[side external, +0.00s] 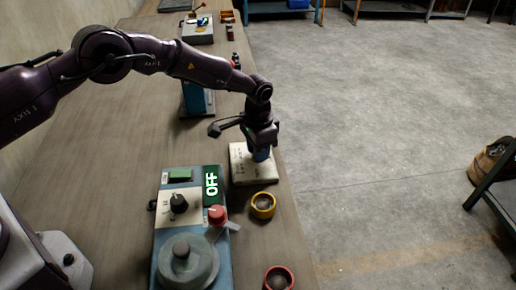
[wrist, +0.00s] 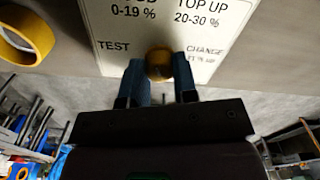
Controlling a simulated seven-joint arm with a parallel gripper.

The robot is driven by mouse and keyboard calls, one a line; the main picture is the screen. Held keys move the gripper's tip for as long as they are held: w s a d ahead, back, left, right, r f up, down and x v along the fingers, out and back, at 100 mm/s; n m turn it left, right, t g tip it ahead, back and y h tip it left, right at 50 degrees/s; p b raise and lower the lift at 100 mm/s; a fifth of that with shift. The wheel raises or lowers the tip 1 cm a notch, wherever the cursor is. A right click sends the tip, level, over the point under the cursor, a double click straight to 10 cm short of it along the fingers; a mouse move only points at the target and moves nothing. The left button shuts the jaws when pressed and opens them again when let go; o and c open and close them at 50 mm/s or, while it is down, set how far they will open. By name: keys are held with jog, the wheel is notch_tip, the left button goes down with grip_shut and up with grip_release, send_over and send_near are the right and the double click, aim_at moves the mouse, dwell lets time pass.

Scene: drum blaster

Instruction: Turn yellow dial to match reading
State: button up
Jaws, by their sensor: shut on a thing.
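The yellow dial (wrist: 159,62) shows in the wrist view as a round yellow-brown knob on a white panel (wrist: 110,40). The panel has printed words: "0-19 %", "TOP UP 20-30 %", "TEST" and "CHANGE", with small blurred text under the last. My gripper (wrist: 157,75) has its blue fingers on both sides of the dial, shut on it. In the side view my gripper (side external: 262,150) points down over the pale panel (side external: 240,173) at the bench's right edge; the dial is hidden there. Which way the dial points cannot be told.
A yellow ring (side external: 263,195) and a red ring (side external: 279,268) lie nearby. A small device (side external: 197,35) with a lit display stands far back.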

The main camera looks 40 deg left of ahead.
dwell(0.4)
jog(key=o, duration=0.9)
jog(key=shift+o, duration=0.2)
jog(key=shift+r, duration=0.1)
notch_tip(320, 180, up, 13)
